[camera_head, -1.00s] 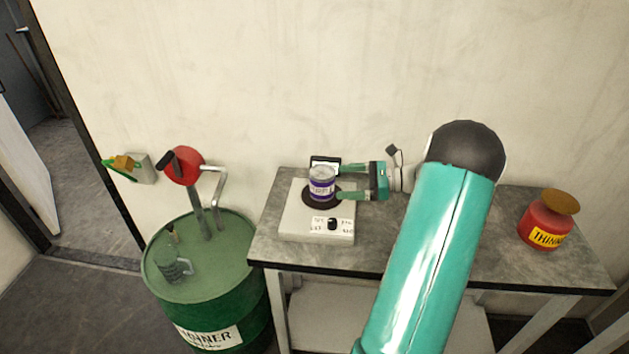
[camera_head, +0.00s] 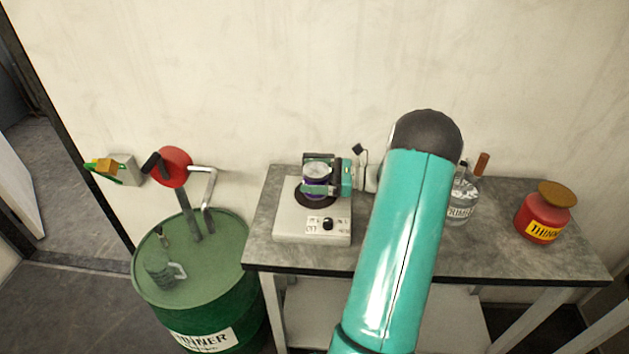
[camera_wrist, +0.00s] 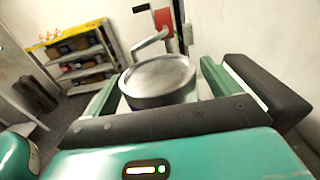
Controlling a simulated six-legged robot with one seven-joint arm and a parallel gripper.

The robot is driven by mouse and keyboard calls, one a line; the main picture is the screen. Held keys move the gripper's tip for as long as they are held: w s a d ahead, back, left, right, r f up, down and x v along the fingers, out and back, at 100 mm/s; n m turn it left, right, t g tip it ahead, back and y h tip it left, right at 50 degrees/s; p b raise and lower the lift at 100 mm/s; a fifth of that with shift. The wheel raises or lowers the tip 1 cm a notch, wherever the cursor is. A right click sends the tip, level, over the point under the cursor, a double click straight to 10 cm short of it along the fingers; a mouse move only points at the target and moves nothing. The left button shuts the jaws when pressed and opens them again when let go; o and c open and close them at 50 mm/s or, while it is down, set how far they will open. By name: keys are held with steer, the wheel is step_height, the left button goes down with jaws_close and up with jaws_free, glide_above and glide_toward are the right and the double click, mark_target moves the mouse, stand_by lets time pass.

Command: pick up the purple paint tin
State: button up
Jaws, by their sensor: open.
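The purple paint tin (camera_head: 317,188) stands upright on the dark round plate of a white hotplate-like device (camera_head: 290,226) on the bench. Its silver lid shows in the wrist view (camera_wrist: 158,78). My gripper (camera_head: 318,176) reaches in from the right, with its open fingers on either side of the tin. In the wrist view the two green fingers (camera_wrist: 158,95) lie left and right of the tin. The near finger hides part of the tin's label. I cannot tell whether either finger touches the tin.
A clear jar labelled primer (camera_head: 462,207) and a red thinner pot (camera_head: 546,215) stand on the bench (camera_head: 500,240) to the right. A green drum (camera_head: 195,300) with a hand pump (camera_head: 192,200) and a mug (camera_head: 160,268) stands left. The wrist view shows a yellow-topped shelf rack (camera_wrist: 85,62).

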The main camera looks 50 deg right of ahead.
steer(key=shift+w+a, duration=0.35)
steer(key=shift+w, duration=0.1)
steer(key=c, duration=1.4)
steer(key=shift+r, duration=0.1)
steer(key=shift+c, duration=0.2)
